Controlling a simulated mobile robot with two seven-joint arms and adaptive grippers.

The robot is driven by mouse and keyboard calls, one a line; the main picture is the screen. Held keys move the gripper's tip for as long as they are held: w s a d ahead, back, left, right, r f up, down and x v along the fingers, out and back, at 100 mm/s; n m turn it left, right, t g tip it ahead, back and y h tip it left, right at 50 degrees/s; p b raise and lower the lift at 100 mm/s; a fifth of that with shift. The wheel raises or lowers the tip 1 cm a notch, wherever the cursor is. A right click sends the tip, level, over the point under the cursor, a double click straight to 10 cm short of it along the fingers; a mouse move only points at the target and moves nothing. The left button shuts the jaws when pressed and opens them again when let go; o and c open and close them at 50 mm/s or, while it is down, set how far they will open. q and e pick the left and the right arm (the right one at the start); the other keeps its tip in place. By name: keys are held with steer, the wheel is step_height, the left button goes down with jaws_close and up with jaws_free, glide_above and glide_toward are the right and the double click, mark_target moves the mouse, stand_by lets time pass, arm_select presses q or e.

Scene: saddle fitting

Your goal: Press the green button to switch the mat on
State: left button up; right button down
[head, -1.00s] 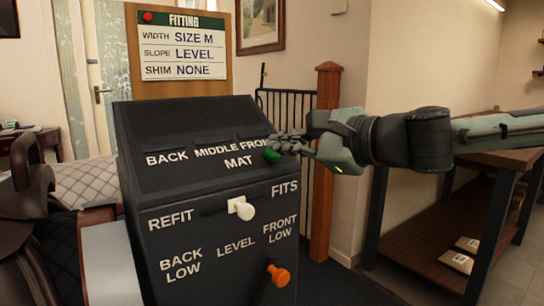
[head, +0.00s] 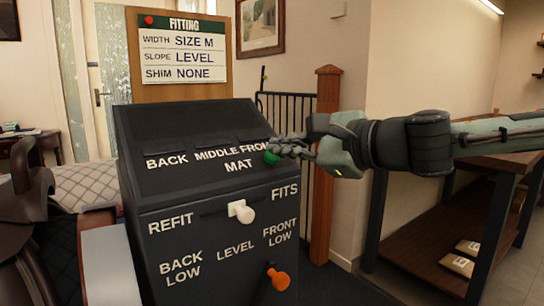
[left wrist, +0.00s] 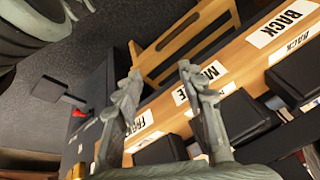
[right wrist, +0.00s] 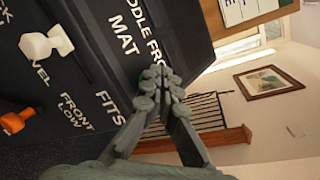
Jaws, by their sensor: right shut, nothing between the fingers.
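The green button (head: 271,158) sits at the right end of the sloped top of a black console (head: 215,220), beside the word MAT. My right gripper (head: 284,149) is shut and empty, with its fingertips right at the button. They partly cover it in the head view, and I cannot tell whether they touch it or whether it is pushed in. My left gripper (left wrist: 155,78) shows only in the left wrist view, fingers apart and empty.
A white knob (head: 241,211) and an orange-tipped lever (head: 279,280) stick out of the console's front. A wooden post (head: 325,160) stands behind my right gripper. A dark workbench (head: 440,225) is at right. Labelled wooden racks (left wrist: 215,75) lie near my left gripper.

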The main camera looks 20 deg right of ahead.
stand_by(0.3)
steer(key=shift+w+f+b, duration=0.25)
steer(key=shift+f+b, duration=0.1)
steer(key=shift+b, duration=0.25)
steer(key=shift+w+a+f+b, duration=0.1)
steer(key=shift+w+f+b, duration=0.05)
steer(key=shift+f+b, duration=0.3)
stand_by(0.4)
steer(key=shift+r, duration=0.2)
steer(key=shift+s+r+p, duration=0.4)
steer(key=shift+r+p, duration=0.2)
steer(key=shift+p, duration=0.1)
steer(key=s+d+r+p, duration=0.1)
steer(key=s+r+p, duration=0.2)
steer(key=r+p, duration=0.2)
steer(key=shift+d+p, duration=0.2)
steer(key=shift+p, duration=0.15)
